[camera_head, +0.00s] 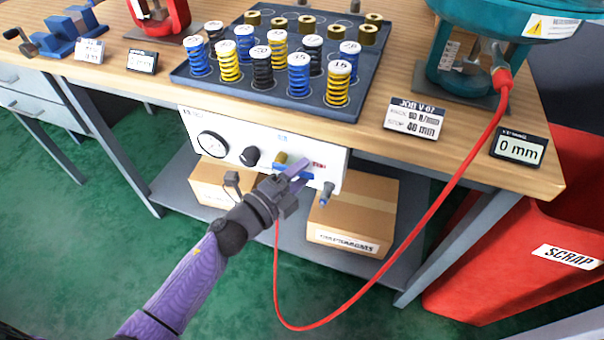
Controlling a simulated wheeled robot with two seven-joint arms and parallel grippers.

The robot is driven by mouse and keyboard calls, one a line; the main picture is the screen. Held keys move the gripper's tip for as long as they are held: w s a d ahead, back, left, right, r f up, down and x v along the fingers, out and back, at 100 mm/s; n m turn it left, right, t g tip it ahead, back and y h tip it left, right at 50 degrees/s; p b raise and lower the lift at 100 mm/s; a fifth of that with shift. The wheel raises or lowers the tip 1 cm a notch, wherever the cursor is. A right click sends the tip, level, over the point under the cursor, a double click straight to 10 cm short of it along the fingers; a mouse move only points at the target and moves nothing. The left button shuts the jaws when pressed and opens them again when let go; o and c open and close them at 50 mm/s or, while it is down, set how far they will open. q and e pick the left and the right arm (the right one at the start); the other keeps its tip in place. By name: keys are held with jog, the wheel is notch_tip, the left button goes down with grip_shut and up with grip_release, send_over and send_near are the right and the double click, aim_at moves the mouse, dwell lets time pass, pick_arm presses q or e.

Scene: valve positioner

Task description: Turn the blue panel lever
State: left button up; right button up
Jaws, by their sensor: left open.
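The white control panel (225,132) hangs under the front edge of the workbench. The blue lever (307,177) is on its right part, below a brass-coloured fitting, and is partly hidden by my gripper. My left gripper (299,172) reaches up from the lower left, with purple fingers in front of the lever. It is open, with its fingertips close to the lever; whether they touch it I cannot tell. My right gripper is not in view.
The panel also carries a gauge (212,144) and a black knob (250,156). A red hose (424,217) loops from the teal actuator (470,72) down below the panel. Cardboard boxes (352,212) stand on the lower shelf. A red scrap bin (500,262) is at right.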

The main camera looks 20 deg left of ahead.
pick_arm(q)
jog(key=shift+w+d, duration=0.2)
jog(key=shift+w, duration=0.2)
grip_shut()
dwell(1.2)
